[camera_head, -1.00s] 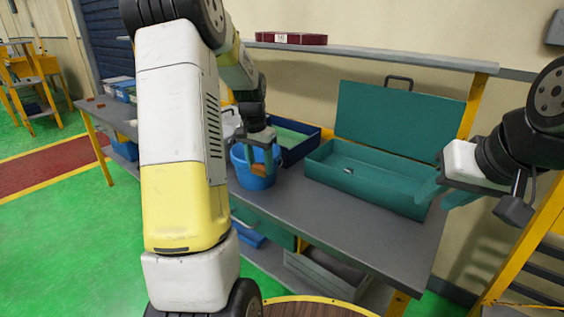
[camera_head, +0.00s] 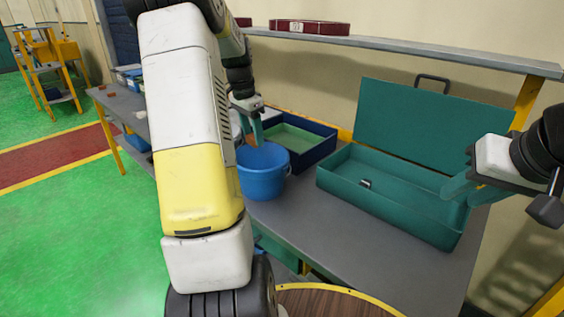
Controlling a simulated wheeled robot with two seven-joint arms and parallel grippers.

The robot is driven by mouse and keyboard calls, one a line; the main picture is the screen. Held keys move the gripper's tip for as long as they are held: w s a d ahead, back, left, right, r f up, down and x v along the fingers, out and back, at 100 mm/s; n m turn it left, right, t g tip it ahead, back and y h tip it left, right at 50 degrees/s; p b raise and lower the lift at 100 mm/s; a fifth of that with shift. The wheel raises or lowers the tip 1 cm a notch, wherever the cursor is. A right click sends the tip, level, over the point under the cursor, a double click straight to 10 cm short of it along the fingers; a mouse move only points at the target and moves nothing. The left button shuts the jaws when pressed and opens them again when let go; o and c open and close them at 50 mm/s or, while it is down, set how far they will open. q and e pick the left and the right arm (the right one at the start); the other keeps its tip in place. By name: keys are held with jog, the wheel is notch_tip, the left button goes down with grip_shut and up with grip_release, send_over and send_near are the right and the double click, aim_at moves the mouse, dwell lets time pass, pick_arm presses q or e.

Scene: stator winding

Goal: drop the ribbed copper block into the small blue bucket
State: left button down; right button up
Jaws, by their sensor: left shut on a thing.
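The small blue bucket (camera_head: 262,182) stands on the grey workbench, left of the teal toolbox. My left gripper (camera_head: 257,140) is just above the bucket's far rim, fingers pointing down. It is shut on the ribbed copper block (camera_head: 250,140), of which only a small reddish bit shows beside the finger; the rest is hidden. The bucket's inside shows only in part, and my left arm covers the area to its left. My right gripper (camera_head: 472,190) is at the right, in front of the toolbox's right end, with its fingers apart and nothing seen between them.
The open teal toolbox (camera_head: 390,205) holds a small item. A dark blue tray (camera_head: 318,150) with a green inside stands behind the bucket. A shelf (camera_head: 420,50) with a dark red box (camera_head: 310,27) runs above. The front of the workbench (camera_head: 350,245) is clear.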

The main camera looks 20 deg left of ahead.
aim_at(253, 145)
pick_arm(q)
jog(key=shift+f, duration=2.1)
jog(key=c, duration=0.5)
grip_release()
jog(key=r, duration=0.5)
jog(key=s+r, duration=0.1)
jog(key=r, duration=0.1)
jog(key=shift+a+r, duration=0.25)
jog(key=shift+r, duration=0.1)
